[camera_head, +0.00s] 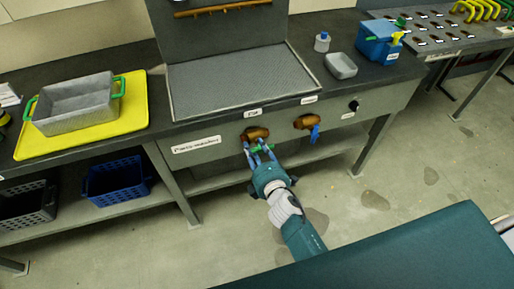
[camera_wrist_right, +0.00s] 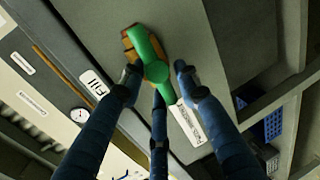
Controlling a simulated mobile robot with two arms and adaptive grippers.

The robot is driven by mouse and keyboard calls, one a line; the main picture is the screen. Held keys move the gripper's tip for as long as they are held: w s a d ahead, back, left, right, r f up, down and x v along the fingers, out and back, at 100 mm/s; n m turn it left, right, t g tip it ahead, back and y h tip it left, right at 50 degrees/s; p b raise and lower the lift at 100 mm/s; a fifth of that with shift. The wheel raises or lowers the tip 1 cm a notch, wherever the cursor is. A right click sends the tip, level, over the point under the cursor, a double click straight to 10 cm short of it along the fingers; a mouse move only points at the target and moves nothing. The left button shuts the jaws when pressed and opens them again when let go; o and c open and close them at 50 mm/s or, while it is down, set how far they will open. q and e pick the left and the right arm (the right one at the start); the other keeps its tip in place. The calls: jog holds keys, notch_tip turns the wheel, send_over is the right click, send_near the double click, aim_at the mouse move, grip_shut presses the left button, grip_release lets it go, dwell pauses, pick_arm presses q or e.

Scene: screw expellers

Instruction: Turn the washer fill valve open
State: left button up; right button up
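The washer fill valve is a brown brass body (camera_head: 255,133) on the front panel, under a label reading "Fill". Its green handle (camera_wrist_right: 150,60) runs lengthwise across the brass in the right wrist view. My right gripper (camera_head: 257,151) is at this valve, with blue fingers reaching up to it from below. In the right wrist view the gripper (camera_wrist_right: 158,80) has its three fingers spread around the handle's near end, two on the sides and one beneath. I see gaps at the side fingers; whether the lower finger touches is unclear. My left gripper is not in view.
A second brass valve (camera_head: 307,121) with a blue handle (camera_head: 315,133) sits to the right, then a black knob (camera_head: 353,105). The washer's grey tray (camera_head: 240,82) lies above. A shelf runs below the panel, with a blue basket (camera_head: 117,182) at left.

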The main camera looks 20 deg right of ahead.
jog(key=shift+s+a+f, duration=0.1)
jog(key=shift+a+f, duration=0.1)
jog(key=shift+f, duration=0.05)
jog(key=shift+d+r, duration=0.1)
jog(key=shift+d, duration=0.15)
jog(key=shift+s, duration=0.25)
jog(key=shift+p+v, duration=0.9)
jog(key=shift+v, duration=5)
jog(key=shift+r, duration=0.2)
